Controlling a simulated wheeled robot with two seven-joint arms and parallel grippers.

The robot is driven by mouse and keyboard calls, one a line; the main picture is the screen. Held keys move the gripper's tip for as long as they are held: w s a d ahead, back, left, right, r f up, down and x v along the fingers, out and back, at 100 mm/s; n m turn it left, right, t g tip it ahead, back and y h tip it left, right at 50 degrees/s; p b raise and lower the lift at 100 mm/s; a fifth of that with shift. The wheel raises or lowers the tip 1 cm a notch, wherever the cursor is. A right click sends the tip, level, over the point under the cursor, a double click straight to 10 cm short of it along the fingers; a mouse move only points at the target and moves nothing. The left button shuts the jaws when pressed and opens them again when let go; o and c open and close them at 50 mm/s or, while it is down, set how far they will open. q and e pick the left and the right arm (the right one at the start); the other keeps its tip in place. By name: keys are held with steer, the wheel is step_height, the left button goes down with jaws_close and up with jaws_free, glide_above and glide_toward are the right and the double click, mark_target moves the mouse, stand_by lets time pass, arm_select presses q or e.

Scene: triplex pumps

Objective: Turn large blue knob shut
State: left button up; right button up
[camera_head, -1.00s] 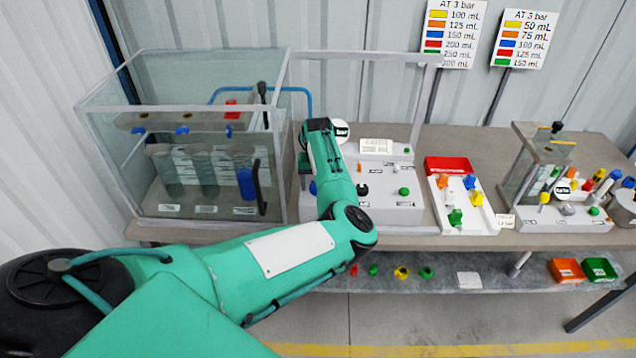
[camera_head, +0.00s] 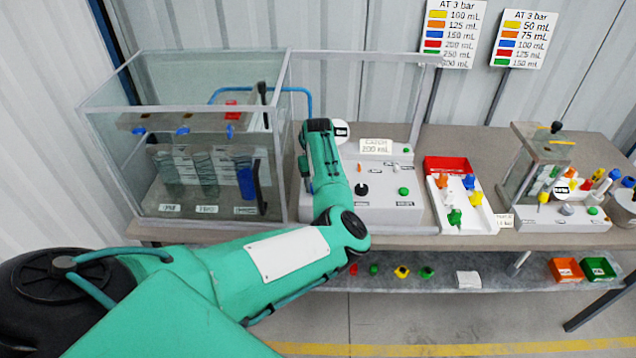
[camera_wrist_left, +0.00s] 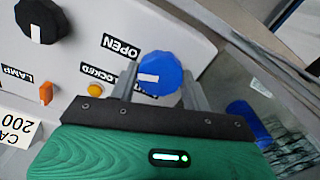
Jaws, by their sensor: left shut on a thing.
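The large blue knob (camera_wrist_left: 160,74) is on the white panel, between the two fingers of my left gripper (camera_wrist_left: 160,88) in the left wrist view. The gripper is shut on it. A white mark shows on the knob's face. OPEN and LOCKED labels sit to the left of the knob in that view. In the head view my green left arm reaches to the left side of the white control box (camera_head: 385,212), and it hides the knob and fingertips. My right gripper is not in view.
A glass tank (camera_head: 110,150) with several tubes stands left of the box. A black knob (camera_wrist_left: 42,20), an orange switch (camera_wrist_left: 46,93) and a yellow button (camera_wrist_left: 95,89) are on the panel. A red-and-white tray (camera_head: 447,165) is to the right.

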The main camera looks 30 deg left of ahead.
arm_select(q)
steer(key=n, duration=0.2)
steer(key=shift+n, duration=0.4)
steer(key=n, duration=0.3)
steer(key=shift+n, duration=0.3)
steer(key=n, duration=0.4)
steer(key=shift+n, duration=2.2)
steer(key=o, duration=1)
steer(key=shift+r, duration=0.15)
